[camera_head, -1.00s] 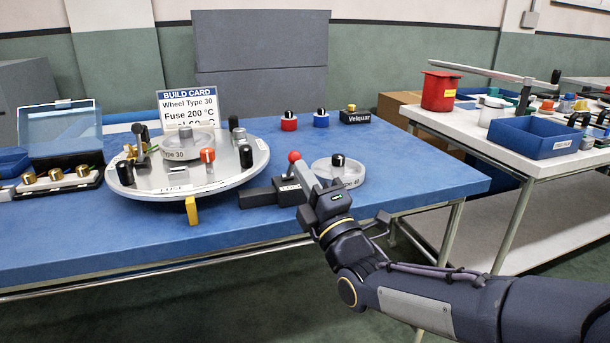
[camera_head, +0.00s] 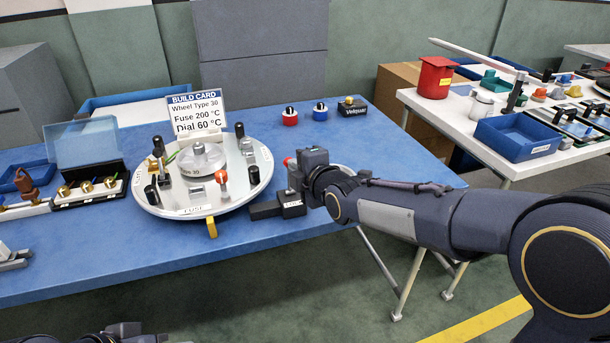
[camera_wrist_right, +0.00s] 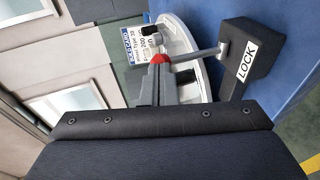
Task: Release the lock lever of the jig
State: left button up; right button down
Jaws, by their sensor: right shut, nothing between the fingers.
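The jig is a round grey plate (camera_head: 170,208) on the blue table in the head view. At its right front a black block marked LOCK (camera_head: 292,208) carries the lock lever. The block (camera_wrist_right: 248,62) also shows in the right wrist view, with the metal lever rod (camera_wrist_right: 203,53) and the red knob (camera_wrist_right: 160,58). My right gripper (camera_wrist_right: 160,85) is shut with nothing in it, its grey fingers right at the red knob. Contact is unclear. In the head view its dark body hides most of the lever. Dark parts of my left arm show at the bottom edge; its jaws cannot be made out.
A build card (camera_head: 196,112) stands behind the plate. A case with several brass parts (camera_head: 87,188) lies to its left. Red (camera_head: 290,117) and blue (camera_head: 320,112) knobbed pieces stand at the back.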

jog(key=shift+w+a+r+g, duration=0.15)
jog(key=shift+w+a, duration=0.1)
jog(key=shift+w, duration=0.5)
jog(key=shift+w+a+r+g, duration=0.15)
jog(key=shift+w+a, duration=0.1)
jog(key=shift+w, duration=0.45)
pick_arm(q)
jog(key=shift+r, duration=0.65)
jog(key=shift+s, duration=0.1)
pick_arm(e)
jog(key=shift+w+r, duration=0.1)
